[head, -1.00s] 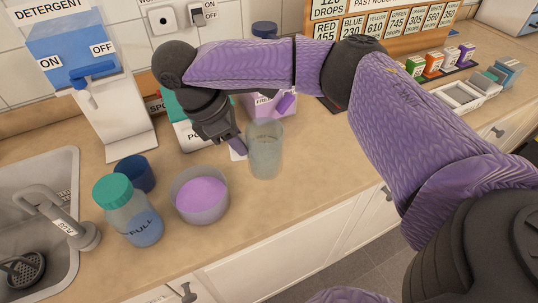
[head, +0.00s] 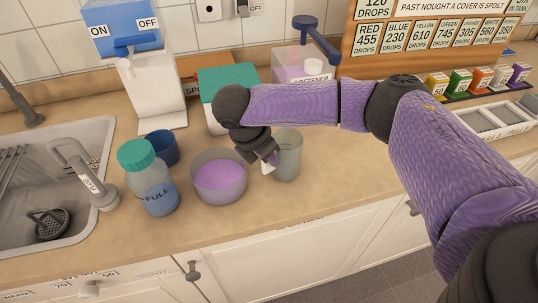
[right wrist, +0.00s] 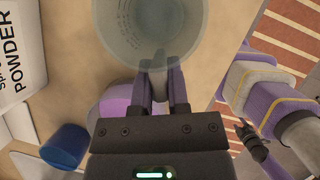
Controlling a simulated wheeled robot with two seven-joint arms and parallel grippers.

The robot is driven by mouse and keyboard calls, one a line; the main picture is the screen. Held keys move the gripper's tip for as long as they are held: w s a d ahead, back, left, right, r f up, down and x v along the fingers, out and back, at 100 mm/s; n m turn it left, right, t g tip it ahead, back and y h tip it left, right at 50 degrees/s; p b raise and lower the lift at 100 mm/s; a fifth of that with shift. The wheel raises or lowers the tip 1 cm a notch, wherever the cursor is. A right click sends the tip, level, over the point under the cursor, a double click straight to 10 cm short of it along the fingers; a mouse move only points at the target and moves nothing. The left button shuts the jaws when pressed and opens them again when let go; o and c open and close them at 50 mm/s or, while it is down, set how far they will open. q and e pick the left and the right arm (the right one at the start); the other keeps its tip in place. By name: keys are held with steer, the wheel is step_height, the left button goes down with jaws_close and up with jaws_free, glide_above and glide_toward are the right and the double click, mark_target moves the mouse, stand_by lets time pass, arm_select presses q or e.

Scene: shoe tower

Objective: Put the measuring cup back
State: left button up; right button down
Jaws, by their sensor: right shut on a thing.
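The measuring cup (head: 288,158) is a clear greyish cup near the middle of the counter, right of a bowl of purple liquid. My right gripper (head: 270,160) reaches down at its left side, shut on its handle. In the right wrist view the cup (right wrist: 150,25) is seen from above, looks empty, and the fingers (right wrist: 162,88) are closed at its handle. I cannot tell whether its base touches the counter. My left gripper is not in the head view; a dark gripper end on a purple arm (right wrist: 290,110) shows small at the right of the wrist view.
The bowl (head: 218,182), a green-capped bottle marked FULL (head: 155,190) and a dark blue cup (head: 164,148) stand left. Behind are a powder box (head: 228,85), a detergent dispenser (head: 150,95) and a softener dispenser (head: 300,62). A white tray (head: 497,123) lies right. The front counter is clear.

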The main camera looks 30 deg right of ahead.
steer(key=c, duration=0.6)
jaws_free()
steer(key=p+v, duration=0.3)
steer(key=v, duration=0.9)
steer(key=shift+p, duration=0.3)
